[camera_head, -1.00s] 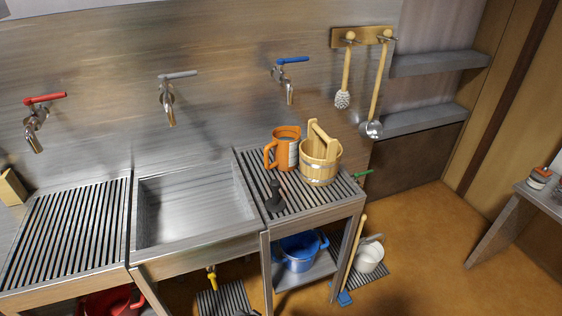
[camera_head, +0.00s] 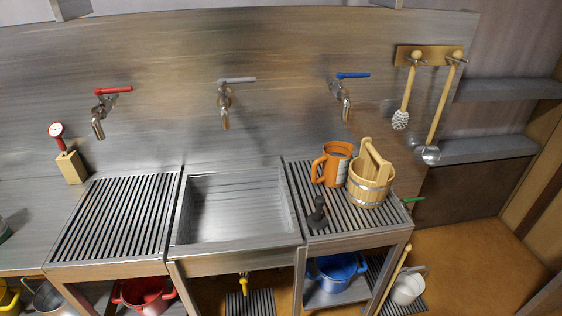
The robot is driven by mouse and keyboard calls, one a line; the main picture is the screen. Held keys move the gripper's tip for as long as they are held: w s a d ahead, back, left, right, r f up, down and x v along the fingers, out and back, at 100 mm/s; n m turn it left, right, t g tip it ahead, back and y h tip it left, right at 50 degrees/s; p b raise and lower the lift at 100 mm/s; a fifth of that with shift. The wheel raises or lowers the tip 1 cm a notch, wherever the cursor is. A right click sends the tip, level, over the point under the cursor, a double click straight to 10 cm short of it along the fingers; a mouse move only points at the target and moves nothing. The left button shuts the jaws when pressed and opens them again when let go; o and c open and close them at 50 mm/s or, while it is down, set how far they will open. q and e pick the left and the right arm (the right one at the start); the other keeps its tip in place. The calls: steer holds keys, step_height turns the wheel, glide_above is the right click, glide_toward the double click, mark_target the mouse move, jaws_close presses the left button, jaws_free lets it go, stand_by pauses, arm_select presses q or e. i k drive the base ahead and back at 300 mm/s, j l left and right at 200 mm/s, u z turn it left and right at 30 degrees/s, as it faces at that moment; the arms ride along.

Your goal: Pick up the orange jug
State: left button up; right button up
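The orange jug (camera_head: 333,164) stands upright on the slatted rack (camera_head: 342,219) to the right of the sink. Its handle points left and a pale band or label shows on its right side. The wooden bucket (camera_head: 369,187) stands close at its right and slightly in front. Neither of my grippers shows in the view.
A small dark object (camera_head: 317,213) stands on the rack in front of the jug. The sink (camera_head: 235,208) lies left of it, and the blue-handled tap (camera_head: 345,93) is on the wall above. The left slatted rack (camera_head: 118,217) is clear.

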mark_target(335, 159)
steer(key=i+l+u, duration=0.15)
steer(key=l+u, duration=0.2)
steer(key=l, duration=0.45)
steer(key=l+u, duration=0.4)
steer(key=l, duration=0.35)
steer(key=l+u, duration=0.35)
steer(key=l, duration=0.5)
